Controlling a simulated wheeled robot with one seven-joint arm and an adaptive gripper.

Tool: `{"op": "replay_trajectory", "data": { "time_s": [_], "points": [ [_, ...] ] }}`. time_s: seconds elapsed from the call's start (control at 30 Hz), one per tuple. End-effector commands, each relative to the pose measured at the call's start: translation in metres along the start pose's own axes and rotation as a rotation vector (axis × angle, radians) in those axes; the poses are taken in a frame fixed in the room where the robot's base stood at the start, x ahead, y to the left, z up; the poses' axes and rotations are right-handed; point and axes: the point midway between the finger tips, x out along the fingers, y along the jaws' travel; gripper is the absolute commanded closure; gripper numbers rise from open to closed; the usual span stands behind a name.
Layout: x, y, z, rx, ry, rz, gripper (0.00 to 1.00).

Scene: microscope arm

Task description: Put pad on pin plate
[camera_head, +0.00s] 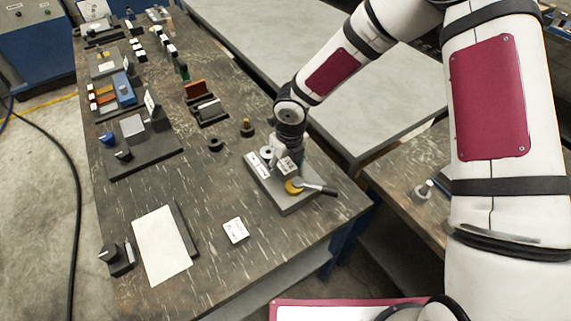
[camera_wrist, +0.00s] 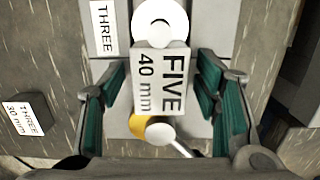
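A light grey block marked "FIVE 40 mm" (camera_wrist: 160,72) lies between the fingers of my gripper (camera_wrist: 163,88), with a narrow gap on each side. My gripper is open; it shows in the head view (camera_head: 280,152) above a grey plate (camera_head: 290,200). The plate carries a label "THREE" (camera_wrist: 104,28), a white round part (camera_wrist: 158,18) and a yellow disc (camera_wrist: 139,124) with a lever. A white block marked "THREE 30 mm" (camera_wrist: 29,113) lies apart on the table; it also shows in the head view (camera_head: 235,230). No label names the pad or pin plate.
The lever's dark handle (camera_head: 326,190) sticks out right of the plate. A white sheet (camera_head: 160,244) lies front left on the table (camera_head: 215,185). Holders and fixtures fill the far left.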

Motion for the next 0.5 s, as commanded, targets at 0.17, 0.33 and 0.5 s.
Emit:
{"op": "replay_trajectory", "data": {
  "time_s": [0.17,0.33,0.5],
  "points": [
    [0.0,0.0,0.0,0.0,0.0,0.0,0.43],
    [-0.006,-0.001,0.001,0.001,-0.002,0.0,0.43],
    [-0.032,-0.002,0.002,0.002,-0.004,-0.002,0.43]
  ]
}}
